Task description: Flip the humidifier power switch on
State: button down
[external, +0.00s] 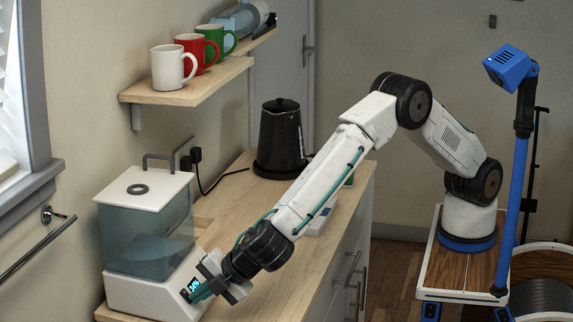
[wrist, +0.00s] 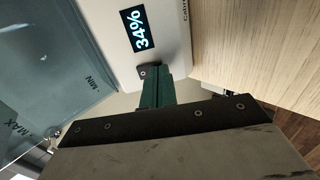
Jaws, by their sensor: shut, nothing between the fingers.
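The humidifier (external: 150,225) stands on the counter at the left, with a clear blue-tinted tank, a white lid with a handle and a white base. Its lit display (wrist: 139,29) reads 34% in the wrist view, on the white front panel. My gripper (external: 194,294) is shut and empty, with its green fingers up against the front of the humidifier base. In the wrist view my fingertips (wrist: 152,75) are at a small dark part (wrist: 148,70) on the panel below the display. The fingers partly cover that part, so the switch's position cannot be told.
The wooden counter (external: 232,190) runs back to a black kettle (external: 281,140). A shelf (external: 190,93) with white, red and green mugs hangs above. A black plug (external: 195,156) with a cord is in the wall behind the humidifier. A towel rail (external: 35,250) is at the left.

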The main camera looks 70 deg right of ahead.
jog(key=shift+w+f, duration=0.1)
jog(key=shift+f, duration=0.1)
jog(key=shift+r, duration=0.1)
jog(key=shift+r, duration=0.75)
jog(key=s+f+v, duration=0.2)
jog(key=v, duration=1.1)
jog(key=shift+s, duration=0.35)
